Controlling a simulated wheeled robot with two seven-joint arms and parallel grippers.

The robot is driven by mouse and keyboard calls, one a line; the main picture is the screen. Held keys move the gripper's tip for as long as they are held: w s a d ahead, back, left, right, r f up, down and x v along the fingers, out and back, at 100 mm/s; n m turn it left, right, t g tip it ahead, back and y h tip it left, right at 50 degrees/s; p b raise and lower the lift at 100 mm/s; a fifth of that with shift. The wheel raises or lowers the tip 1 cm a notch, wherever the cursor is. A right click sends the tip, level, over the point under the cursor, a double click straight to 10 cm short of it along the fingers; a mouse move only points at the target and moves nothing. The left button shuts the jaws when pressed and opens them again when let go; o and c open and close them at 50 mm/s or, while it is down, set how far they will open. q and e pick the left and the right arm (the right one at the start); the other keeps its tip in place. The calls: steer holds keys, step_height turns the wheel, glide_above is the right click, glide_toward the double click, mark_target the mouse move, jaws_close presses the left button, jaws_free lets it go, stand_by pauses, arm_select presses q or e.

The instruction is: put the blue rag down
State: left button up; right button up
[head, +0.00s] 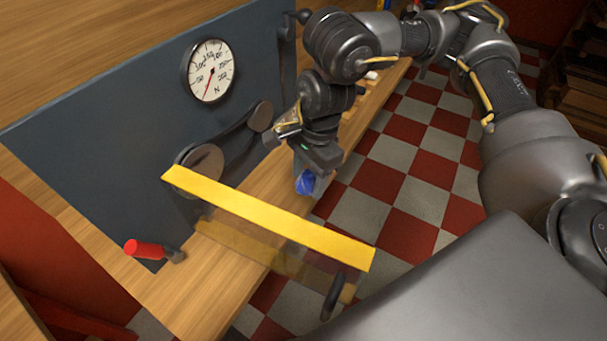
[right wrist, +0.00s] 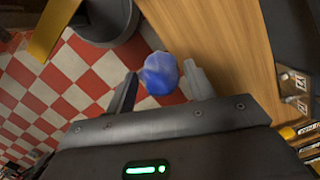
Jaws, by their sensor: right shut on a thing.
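The blue rag (head: 306,183) is a small bunched lump in the head view, just under my right gripper (head: 311,172). In the right wrist view the rag (right wrist: 160,74) sits between the two fingers of the right gripper (right wrist: 160,88), which is shut on it. The rag is over the front part of the wooden bench (head: 262,180), close to its edge. I cannot tell whether it touches the bench top. My left gripper does not show in either view.
A yellow-topped clear guard (head: 270,222) stands left of and nearer than the rag. A dial gauge (head: 209,71) is on the grey panel (head: 110,130). A red-handled lever (head: 146,249) is at the bench's near end. Checkered floor (head: 395,190) lies beyond the bench edge.

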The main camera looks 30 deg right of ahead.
steer(key=w+d+f, duration=0.1)
steer(key=w+f, duration=0.1)
steer(key=w, duration=0.1)
steer(key=w+d+f+p, duration=0.1)
steer(key=w+d+f, duration=0.1)
steer(key=w+f, duration=0.1)
steer(key=w+d+f, duration=0.1)
steer(key=w+f, duration=0.2)
steer(key=w, duration=0.1)
steer(key=shift+w+d+f, duration=0.1)
steer(key=shift+w+d, duration=0.3)
steer(key=shift+w+d+f, duration=0.2)
steer(key=shift+w+f, duration=0.2)
steer(key=shift+f, duration=0.2)
step_height(320, 180, down, 3)
steer(key=shift+w+r+p, duration=0.1)
steer(key=shift+w+p, duration=0.05)
steer(key=shift+p, duration=0.5)
steer(key=shift+d+f, duration=0.1)
steer(key=shift+f, duration=0.15)
